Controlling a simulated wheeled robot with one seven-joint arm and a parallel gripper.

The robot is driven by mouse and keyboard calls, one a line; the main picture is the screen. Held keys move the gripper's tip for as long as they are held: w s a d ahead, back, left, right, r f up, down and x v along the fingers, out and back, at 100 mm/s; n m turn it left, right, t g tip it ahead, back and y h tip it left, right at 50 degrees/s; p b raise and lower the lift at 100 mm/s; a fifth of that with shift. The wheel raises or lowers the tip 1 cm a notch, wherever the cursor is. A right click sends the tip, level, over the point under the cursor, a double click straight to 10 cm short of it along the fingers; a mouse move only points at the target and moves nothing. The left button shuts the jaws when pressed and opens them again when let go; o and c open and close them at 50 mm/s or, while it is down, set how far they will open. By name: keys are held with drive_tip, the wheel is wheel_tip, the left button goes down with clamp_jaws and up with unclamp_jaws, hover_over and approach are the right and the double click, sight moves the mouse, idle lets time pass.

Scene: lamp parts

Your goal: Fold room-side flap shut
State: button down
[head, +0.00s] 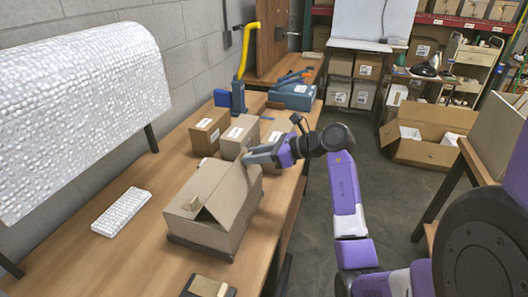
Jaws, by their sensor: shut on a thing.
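An open cardboard box (225,222) stands on a dark base plate (189,250) on the wooden bench. Its room-side flap (236,184) stands up, tilted, along the side nearest my arm. A dark gap shows under the flap at the front of the box. The fingertips are small here, and the exact contact is partly hidden.
Several smaller cartons (210,130) stand behind the box, with a blue case (292,96) beyond. A roll of bubble wrap (80,105) hangs at left.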

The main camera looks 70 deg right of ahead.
sight(241, 156)
drive_tip(key=shift+w+r, duration=0.2)
drive_tip(key=shift+w, duration=0.4)
drive_tip(key=shift+w+r, duration=0.1)
drive_tip(key=shift+w, duration=0.3)
drive_tip(key=shift+w+a+g+p, duration=0.1)
drive_tip(key=shift+w+g+p, duration=0.3)
drive_tip(key=shift+g, duration=0.2)
drive_tip(key=shift+x, duration=1.7)
drive_tip(key=shift+w+a+f+p, duration=0.2)
drive_tip(key=shift+w+f+p, duration=0.15)
drive_tip(key=shift+w+f, duration=0.25)
drive_tip(key=shift+w+f+g+p, duration=0.3)
drive_tip(key=shift+f+g, duration=0.25)
drive_tip(key=shift+g, duration=0.25)
drive_tip(key=shift+f, duration=0.1)
